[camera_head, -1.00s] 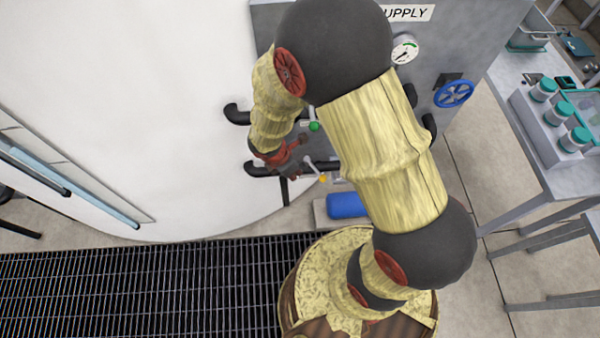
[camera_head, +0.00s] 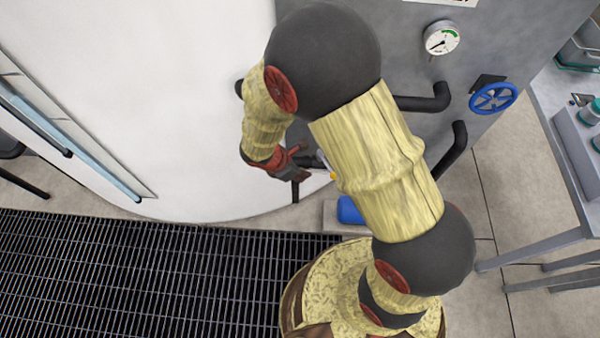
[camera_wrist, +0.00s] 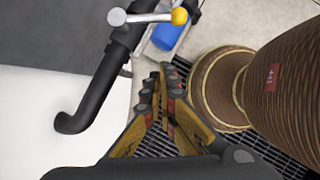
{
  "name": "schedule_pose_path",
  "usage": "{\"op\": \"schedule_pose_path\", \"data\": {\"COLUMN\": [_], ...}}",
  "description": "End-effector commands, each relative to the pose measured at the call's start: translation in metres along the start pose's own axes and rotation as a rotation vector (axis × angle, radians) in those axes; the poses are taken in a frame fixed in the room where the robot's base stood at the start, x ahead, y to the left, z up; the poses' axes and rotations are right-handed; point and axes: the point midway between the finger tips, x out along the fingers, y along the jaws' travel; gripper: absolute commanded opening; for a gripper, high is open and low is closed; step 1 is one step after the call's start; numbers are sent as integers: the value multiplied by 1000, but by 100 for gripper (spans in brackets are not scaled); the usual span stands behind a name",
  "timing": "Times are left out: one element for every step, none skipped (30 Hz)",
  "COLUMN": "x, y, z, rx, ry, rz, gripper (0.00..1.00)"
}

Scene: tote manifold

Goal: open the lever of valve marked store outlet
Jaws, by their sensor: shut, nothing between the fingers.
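A valve lever with a yellow knob (camera_wrist: 180,16) and a silver hub (camera_wrist: 117,17) sits on a black pipe (camera_wrist: 92,100) at the top of the wrist view. The lever points off at an angle to the pipe. In the head view only a bit of its yellow knob (camera_head: 333,175) shows beside my arm. My gripper (camera_wrist: 158,78) is shut and empty, below the knob in the wrist view and apart from it. In the head view my gripper (camera_head: 304,174) is just left of the knob. No store outlet label is legible; my arm hides much of the pipework.
A white tank (camera_head: 130,100) stands close on the left. A grey panel (camera_head: 520,35) carries a gauge (camera_head: 441,38) and a blue handwheel (camera_head: 493,97). A blue cylinder (camera_wrist: 168,35) lies on the floor below the lever.

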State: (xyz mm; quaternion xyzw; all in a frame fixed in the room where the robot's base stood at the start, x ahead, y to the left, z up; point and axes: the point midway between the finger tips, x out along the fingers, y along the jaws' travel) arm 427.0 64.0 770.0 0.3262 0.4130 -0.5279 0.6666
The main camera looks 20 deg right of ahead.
Motion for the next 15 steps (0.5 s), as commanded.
{"op": "schedule_pose_path", "data": {"x": [15, 21, 29, 35, 41, 48, 54, 55, 55, 55, 56, 57, 57, 58, 59], "y": [-1, 0, 0, 0, 0, 0, 0, 0, 1, 1, 1, 1, 1, 1, 0], "z": [-2, -2, -2, -2, -2, -2, -2, 2, 10, 15, 19, 24, 27, 29, 32], "rx": [1, 1, 1, 2, 1, 1, 1, 3, 5, 5, 4, 5, 5, 3, 2], "ry": [0, 0, 0, 0, 0, 0, 1, 1, 1, 2, 2, 2, 2, 2, 2], "rz": [-3, -2, -1, -2, -2, -2, -2, 0, 1, 1, 2, 2, 1, 1, 1], "gripper": [0, 0, 0, 0, 0, 0, 0, 0, 0, 0, 0, 0, 0, 0, 0]}}
